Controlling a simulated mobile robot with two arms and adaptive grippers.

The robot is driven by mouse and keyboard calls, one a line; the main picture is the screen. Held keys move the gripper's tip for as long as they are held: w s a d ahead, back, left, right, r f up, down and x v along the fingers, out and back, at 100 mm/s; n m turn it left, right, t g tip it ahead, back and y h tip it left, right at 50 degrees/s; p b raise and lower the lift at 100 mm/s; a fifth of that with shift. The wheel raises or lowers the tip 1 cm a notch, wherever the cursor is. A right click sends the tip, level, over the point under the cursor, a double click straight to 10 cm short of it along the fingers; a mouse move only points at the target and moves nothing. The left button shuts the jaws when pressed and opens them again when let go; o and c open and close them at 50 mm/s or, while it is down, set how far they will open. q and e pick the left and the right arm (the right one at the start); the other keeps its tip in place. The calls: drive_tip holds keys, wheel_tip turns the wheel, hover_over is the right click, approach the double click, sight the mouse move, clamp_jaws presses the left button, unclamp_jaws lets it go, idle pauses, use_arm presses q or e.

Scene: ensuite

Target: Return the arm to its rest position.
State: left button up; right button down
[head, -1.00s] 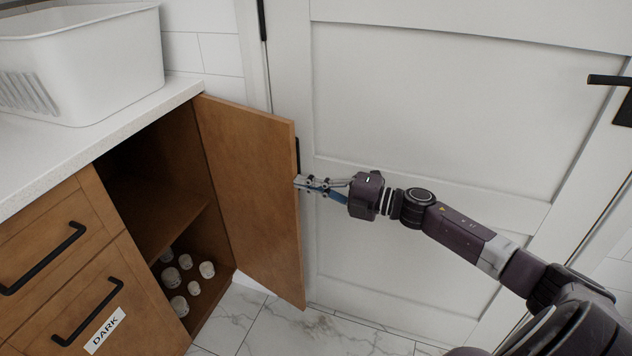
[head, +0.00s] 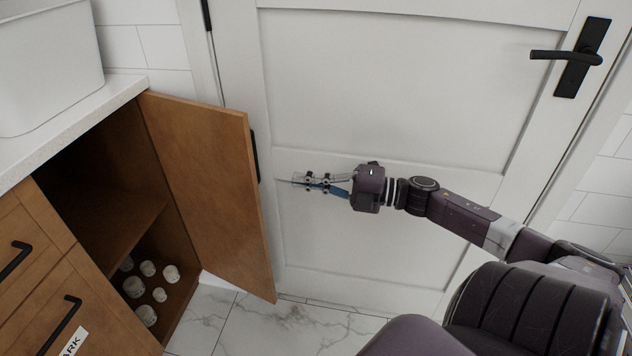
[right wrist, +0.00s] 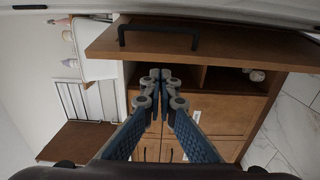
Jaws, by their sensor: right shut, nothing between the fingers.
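My right gripper (head: 285,181) is shut and empty in the head view. It stands a little to the right of the open cabinet door (head: 215,200), apart from its black handle (head: 254,156). In the right wrist view my right gripper (right wrist: 160,75) has its blue fingers brought together at the tips, with nothing between them. The cabinet door (right wrist: 235,45) and its black handle (right wrist: 158,36) show at the top of that view. My left gripper is not in view.
The wooden cabinet stands open at the left, with several small white jars (head: 148,268) low inside. A closed white room door (head: 390,90) with a black lever (head: 566,56) is behind my arm. Marble floor (head: 230,318) lies below.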

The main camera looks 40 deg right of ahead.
drive_tip(key=shift+v, duration=1.45)
